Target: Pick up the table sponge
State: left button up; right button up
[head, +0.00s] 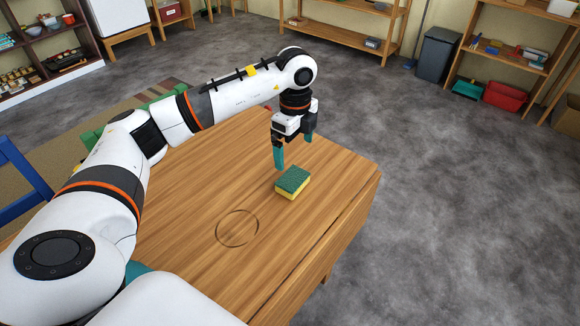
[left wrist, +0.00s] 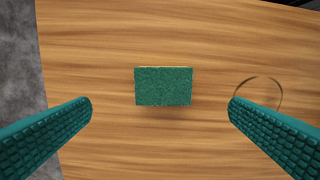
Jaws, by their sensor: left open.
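The sponge (head: 293,182), yellow with a green scouring top, lies flat on the wooden table (head: 190,205) near its right edge. My left gripper (head: 294,156) is above and just behind it in the head view, pointing down, with its teal fingers spread and nothing between them. In the left wrist view the sponge (left wrist: 163,86) shows its green face between and ahead of the two open fingers (left wrist: 160,108), touching neither. My right gripper is in neither view.
A dark ring mark (head: 237,229) is on the table left of the sponge. A blue chair (head: 20,175) stands at the left. Shelves, a grey bin (head: 437,53) and a red box (head: 505,95) are far back. Open floor lies right of the table.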

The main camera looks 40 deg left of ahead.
pick_arm(q)
send_over(293, 178)
jog(key=f, duration=0.5)
jog(key=shift+s+d, duration=0.15)
jog(key=shift+d, duration=0.15)
jog(key=shift+a+f, duration=0.15)
jog(key=shift+f, duration=0.5)
notch_tip(293, 178, down, 4)
jog(key=shift+a+r, duration=0.15)
jog(key=shift+r, duration=0.1)
jog(key=shift+f, duration=0.5)
jog(key=shift+c, duration=1.1)
jog(key=c, duration=0.8)
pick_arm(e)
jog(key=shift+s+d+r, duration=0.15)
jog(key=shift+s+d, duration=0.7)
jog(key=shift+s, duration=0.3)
pick_arm(q)
notch_tip(293, 178, up, 10)
jog(key=shift+r, duration=0.1)
